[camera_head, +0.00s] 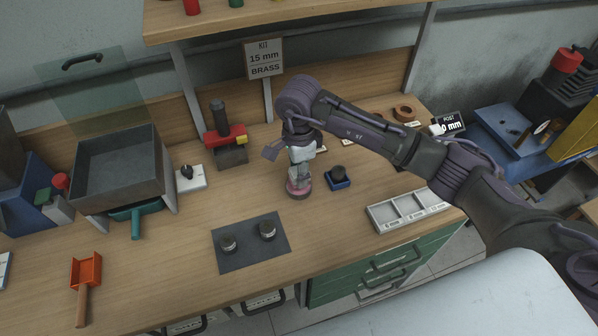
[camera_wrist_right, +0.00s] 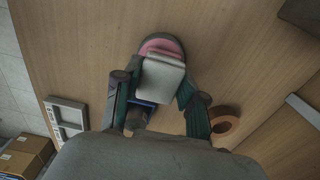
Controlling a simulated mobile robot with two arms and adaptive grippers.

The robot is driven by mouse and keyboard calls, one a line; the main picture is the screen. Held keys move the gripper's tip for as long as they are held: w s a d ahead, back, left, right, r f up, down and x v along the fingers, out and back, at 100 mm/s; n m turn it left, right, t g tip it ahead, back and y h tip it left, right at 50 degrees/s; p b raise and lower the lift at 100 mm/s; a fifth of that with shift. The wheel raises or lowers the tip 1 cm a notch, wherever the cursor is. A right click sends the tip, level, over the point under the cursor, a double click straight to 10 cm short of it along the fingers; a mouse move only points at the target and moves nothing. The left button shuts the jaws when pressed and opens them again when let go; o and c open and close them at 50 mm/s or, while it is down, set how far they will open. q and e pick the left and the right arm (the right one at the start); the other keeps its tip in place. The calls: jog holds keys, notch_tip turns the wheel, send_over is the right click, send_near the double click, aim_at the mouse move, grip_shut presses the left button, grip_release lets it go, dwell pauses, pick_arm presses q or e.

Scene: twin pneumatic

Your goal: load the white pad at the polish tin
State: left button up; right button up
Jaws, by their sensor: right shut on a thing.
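My right gripper (camera_head: 301,143) is shut on the white pad (camera_head: 298,157), which is pale and blocky. In the right wrist view, the pad (camera_wrist_right: 163,80) sits between the two fingers. The round polish tin (camera_head: 298,188) with pink contents stands on the wooden bench straight below the gripper. In the right wrist view, the tin (camera_wrist_right: 161,45) shows just past the pad, partly covered by it. The pad's lower end is at the tin's pink top; whether they touch I cannot tell. My left gripper is out of view.
A dark mat (camera_head: 240,256) with two round metal pieces lies in front. A grey compartment tray (camera_head: 392,221) is at right, and a red-and-black tool (camera_head: 227,140) stands behind left.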

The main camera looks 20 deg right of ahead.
jog(key=shift+r+p, duration=1.05)
jog(key=shift+r, duration=1.5)
